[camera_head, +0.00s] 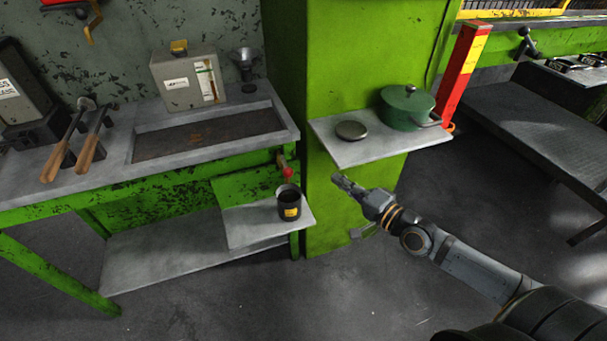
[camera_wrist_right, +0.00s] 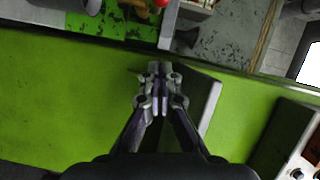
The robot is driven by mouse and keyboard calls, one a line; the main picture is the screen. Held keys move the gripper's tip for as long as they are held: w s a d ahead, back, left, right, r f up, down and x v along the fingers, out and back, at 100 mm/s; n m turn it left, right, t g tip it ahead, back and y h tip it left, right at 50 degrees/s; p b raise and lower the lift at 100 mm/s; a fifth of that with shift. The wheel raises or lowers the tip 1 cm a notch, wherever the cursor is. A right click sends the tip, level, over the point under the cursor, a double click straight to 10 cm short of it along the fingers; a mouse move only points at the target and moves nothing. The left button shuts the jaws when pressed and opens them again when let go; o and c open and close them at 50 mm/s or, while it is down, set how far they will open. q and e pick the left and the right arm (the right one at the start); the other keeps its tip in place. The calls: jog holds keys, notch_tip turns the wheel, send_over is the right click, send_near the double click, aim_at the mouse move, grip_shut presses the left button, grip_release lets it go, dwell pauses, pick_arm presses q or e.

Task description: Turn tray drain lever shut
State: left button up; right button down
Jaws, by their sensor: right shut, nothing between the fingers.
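The drain lever has a red knob (camera_head: 288,173) and hangs below a brass-coloured valve (camera_head: 281,158) at the front right corner of the bench's sunken tray (camera_head: 205,135). The red knob also shows at the top edge of the right wrist view (camera_wrist_right: 161,3), cut off by the frame. My right gripper (camera_head: 338,178) is shut and empty. It is in front of the green column, to the right of the lever and apart from it. The right wrist view shows its fingertips (camera_wrist_right: 160,72) together, pointing toward the knob. My left gripper is not in view.
A black cup (camera_head: 289,203) stands on a small grey shelf (camera_head: 240,228) under the lever. Another shelf (camera_head: 365,150) on the green column (camera_head: 345,65) carries a green pot (camera_head: 406,108) and a dark round lid (camera_head: 351,130), above and right of my right gripper.

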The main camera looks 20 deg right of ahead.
jog(key=b, duration=0.2)
send_near(285, 164)
jog(key=w+d, duration=0.4)
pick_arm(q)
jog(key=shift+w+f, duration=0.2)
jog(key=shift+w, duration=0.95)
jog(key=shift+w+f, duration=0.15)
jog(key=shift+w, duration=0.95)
pick_arm(e)
jog(key=shift+w+a+f, duration=0.1)
jog(key=shift+a, duration=0.95)
jog(key=shift+w+a+f, duration=0.1)
jog(key=shift+a, duration=0.9)
